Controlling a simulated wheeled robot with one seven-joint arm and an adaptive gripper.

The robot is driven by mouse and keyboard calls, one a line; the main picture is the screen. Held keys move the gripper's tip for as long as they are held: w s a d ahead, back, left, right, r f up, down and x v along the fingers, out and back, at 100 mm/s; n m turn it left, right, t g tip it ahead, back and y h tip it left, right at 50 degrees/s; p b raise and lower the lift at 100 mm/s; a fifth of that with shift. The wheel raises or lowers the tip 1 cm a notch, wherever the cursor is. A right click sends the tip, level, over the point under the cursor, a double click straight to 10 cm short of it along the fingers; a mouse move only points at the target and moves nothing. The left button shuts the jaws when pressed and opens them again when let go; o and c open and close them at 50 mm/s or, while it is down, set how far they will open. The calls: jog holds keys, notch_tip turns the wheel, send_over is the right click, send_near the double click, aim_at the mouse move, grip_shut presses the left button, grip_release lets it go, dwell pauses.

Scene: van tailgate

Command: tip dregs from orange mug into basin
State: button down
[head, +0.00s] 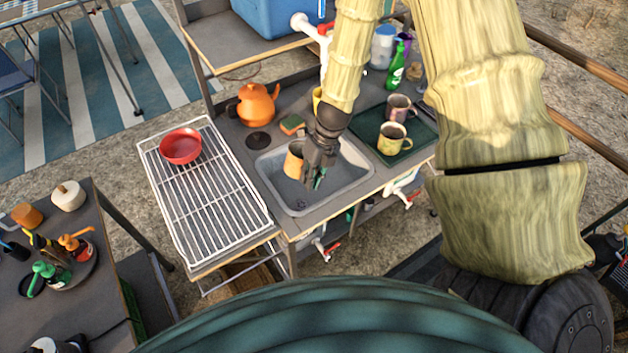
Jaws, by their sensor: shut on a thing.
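An orange mug (293,160) is at my gripper (313,175), over the left part of the grey basin (348,187). My gripper is shut on the mug, though its fingers are dark and partly hide the contact. The mug looks tilted, and its inside cannot be seen. The basin is sunk in the grey counter, with a dark drain spot showing near its front. I cannot tell whether any liquid is in the mug or the basin.
A wire rack (222,205) with a red bowl (181,146) stands left of the basin. An orange kettle (257,104) and a sponge (292,124) sit behind. A yellow mug (392,139) and a dark mug (399,107) stand on a green mat (415,153) at right.

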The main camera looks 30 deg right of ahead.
jog(key=shift+w+f+y, duration=0.25)
jog(key=shift+y, duration=0.05)
jog(key=shift+b, duration=0.45)
jog(key=y+b, duration=0.1)
jog(key=b, duration=0.1)
jog(key=s+y+b, duration=0.1)
jog(key=y+b, duration=0.1)
jog(key=a+y+b, duration=0.1)
jog(key=y+b, duration=0.1)
jog(key=shift+s+f, duration=0.15)
jog(key=shift+f, duration=0.25)
jog(key=shift+f+y+b, duration=0.25)
jog(key=shift+y+b, duration=0.5)
jog(key=shift+b, duration=0.7)
jog(key=shift+f+y+b, duration=0.25)
jog(key=shift+y+b, duration=0.5)
jog(key=shift+b, duration=0.7)
